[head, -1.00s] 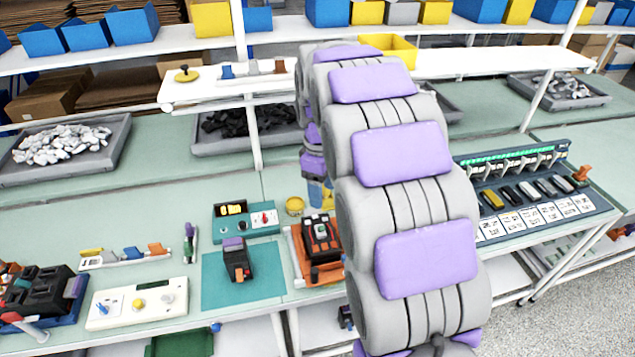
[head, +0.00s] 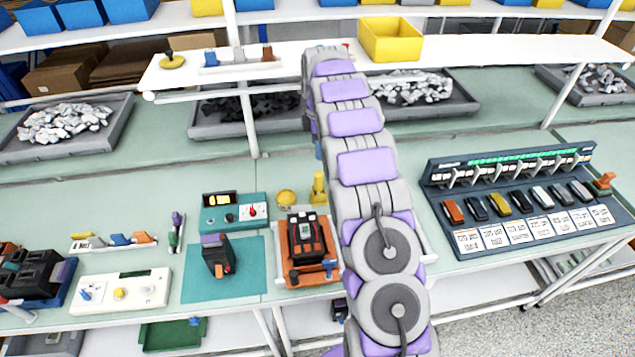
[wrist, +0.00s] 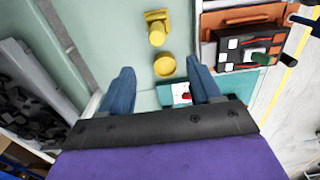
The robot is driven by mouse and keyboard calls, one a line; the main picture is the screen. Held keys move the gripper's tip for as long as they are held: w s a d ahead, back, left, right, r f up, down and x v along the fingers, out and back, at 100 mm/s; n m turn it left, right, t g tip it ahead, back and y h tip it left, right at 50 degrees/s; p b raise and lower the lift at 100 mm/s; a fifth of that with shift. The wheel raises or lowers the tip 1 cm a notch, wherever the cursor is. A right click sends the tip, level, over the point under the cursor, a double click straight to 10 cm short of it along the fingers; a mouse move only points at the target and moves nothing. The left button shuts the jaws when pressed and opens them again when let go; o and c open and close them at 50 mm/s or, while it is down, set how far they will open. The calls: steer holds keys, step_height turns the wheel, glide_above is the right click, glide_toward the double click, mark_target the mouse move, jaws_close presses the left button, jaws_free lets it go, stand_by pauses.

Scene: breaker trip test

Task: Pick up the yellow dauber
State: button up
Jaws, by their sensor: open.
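An upright yellow piece (head: 319,188), which looks like the dauber, stands on the green bench just left of my arm. It also shows in the wrist view (wrist: 157,28), with a round top and a wider block-like end. A round yellow piece (head: 286,197) sits beside it on the left; it shows in the wrist view (wrist: 164,66) nearer my gripper. My gripper (wrist: 162,84) is open and empty, with blue fingers apart. The round piece appears just beyond and between the fingertips, and the upright piece farther out. In the head view my arm hides most of the gripper.
An orange-trayed black device (head: 308,243) stands in front of the yellow pieces. A teal box (head: 235,212) is to their left. A breaker panel (head: 515,200) stands to the right. A white shelf (head: 500,56) and a grey tray of dark lumps (head: 205,130) lie behind.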

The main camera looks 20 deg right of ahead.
mark_target(319, 180)
steer(key=f, duration=0.3)
steer(key=f+b, duration=0.1)
steer(key=f, duration=0.6)
steer(key=shift+d+f, duration=0.25)
steer(key=shift+f, duration=0.15)
steer(key=shift+w+f+b, duration=0.15)
steer(key=shift+f+b, duration=0.2)
steer(key=shift+f, duration=1.2)
steer(key=shift+w+f+b, duration=0.15)
steer(key=shift+f+b, duration=0.15)
steer(key=shift+f, duration=1.2)
steer(key=shift+r, duration=0.1)
steer(key=shift+a, duration=0.1)
steer(key=c, duration=1.1)
steer(key=shift+r, duration=0.1)
step_height(319, 180, up, 10)
steer(key=shift+f+p, duration=0.1)
steer(key=shift+p, duration=0.55)
